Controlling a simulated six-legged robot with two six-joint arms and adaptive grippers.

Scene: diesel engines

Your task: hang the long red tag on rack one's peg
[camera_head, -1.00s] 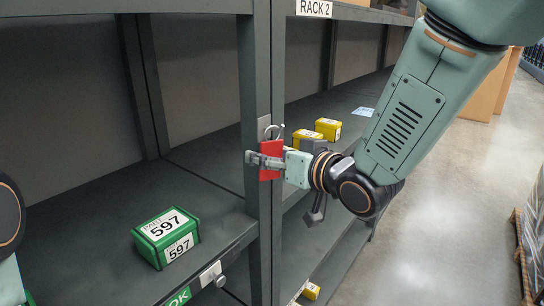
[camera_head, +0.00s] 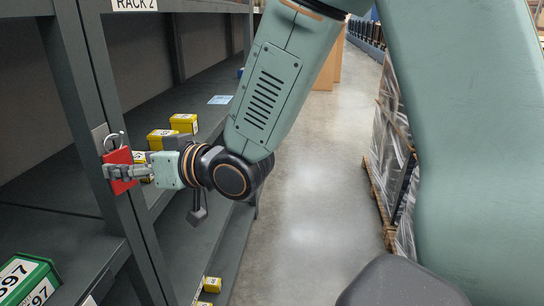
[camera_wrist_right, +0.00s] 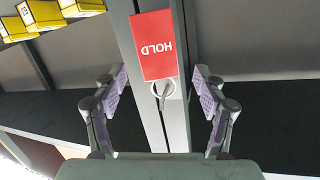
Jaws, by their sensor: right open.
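The red tag (camera_head: 120,165) hangs by a ring (camera_head: 114,141) at a light metal plate on the rack post, beside the RACK 2 sign's bay. In the right wrist view the tag (camera_wrist_right: 155,45) reads HOLD upside down, and its ring (camera_wrist_right: 163,89) shows around the peg. My right gripper (camera_head: 112,171) is at the tag in the head view. In the right wrist view its two fingers (camera_wrist_right: 159,76) are spread apart on either side of the tag and post, with gaps on both sides. The left gripper is out of view.
Yellow boxes (camera_head: 184,123) stand on the shelf behind the post, with a blue-white card (camera_head: 220,100) further back. A green box (camera_head: 28,280) sits at lower left. The aisle floor (camera_head: 310,180) is clear; wrapped pallets (camera_head: 392,150) line its right side.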

